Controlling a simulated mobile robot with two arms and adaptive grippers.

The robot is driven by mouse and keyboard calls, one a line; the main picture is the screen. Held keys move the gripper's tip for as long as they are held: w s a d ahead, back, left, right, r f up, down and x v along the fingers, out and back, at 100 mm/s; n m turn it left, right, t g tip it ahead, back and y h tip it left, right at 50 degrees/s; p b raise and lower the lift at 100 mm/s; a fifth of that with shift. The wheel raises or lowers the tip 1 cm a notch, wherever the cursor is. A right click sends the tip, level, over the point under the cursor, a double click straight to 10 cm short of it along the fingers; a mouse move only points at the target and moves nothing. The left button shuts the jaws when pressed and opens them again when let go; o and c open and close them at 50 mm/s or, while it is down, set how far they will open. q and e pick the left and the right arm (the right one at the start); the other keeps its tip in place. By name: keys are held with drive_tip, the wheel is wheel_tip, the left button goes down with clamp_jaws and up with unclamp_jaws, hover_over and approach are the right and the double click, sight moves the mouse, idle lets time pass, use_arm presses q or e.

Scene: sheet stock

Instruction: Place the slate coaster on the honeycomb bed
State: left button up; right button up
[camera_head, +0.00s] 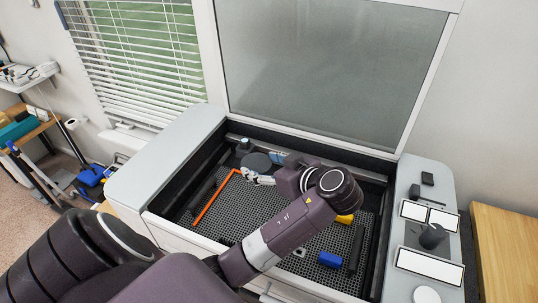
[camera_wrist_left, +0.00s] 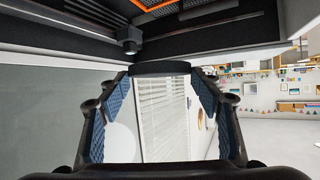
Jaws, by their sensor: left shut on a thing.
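The slate coaster (camera_head: 256,160) is a dark grey disc near the back left inside the open machine. My left gripper (camera_head: 264,169) is shut on it; in the left wrist view, the coaster (camera_wrist_left: 160,67) shows edge-on as a dark bar between the blue-padded fingers. The honeycomb bed (camera_head: 290,215) is a dark perforated grid on the machine's floor, partly hidden by my left arm. The coaster appears to be above the back part of the bed, but its exact height is unclear. My right gripper is not in view.
An orange angle (camera_head: 209,202) lies along the bed's left side. A blue block (camera_head: 330,259), a yellow piece (camera_head: 345,218) and a black bar (camera_head: 355,246) are at the right. A dark tool head (camera_head: 243,146) is close behind the coaster. The machine's lid (camera_head: 330,65) stands open.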

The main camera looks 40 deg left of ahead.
use_arm(q)
drive_tip(key=shift+s+f, duration=0.45)
drive_tip(key=shift+f, duration=0.15)
wheel_tip(320, 180, down, 4)
hover_over(263, 216)
wheel_tip(263, 216, down, 5)
drive_tip(key=f+p, duration=0.1)
drive_tip(key=f, duration=0.3)
drive_tip(key=shift+w+f, duration=0.2)
drive_tip(key=shift+d+f, duration=0.1)
drive_tip(key=shift+f, duration=0.65)
drive_tip(key=shift+s+a+f, duration=0.15)
drive_tip(key=shift+a+f, duration=0.05)
wheel_tip(263, 216, down, 2)
drive_tip(key=shift+f, duration=0.5)
drive_tip(key=o, duration=1.3)
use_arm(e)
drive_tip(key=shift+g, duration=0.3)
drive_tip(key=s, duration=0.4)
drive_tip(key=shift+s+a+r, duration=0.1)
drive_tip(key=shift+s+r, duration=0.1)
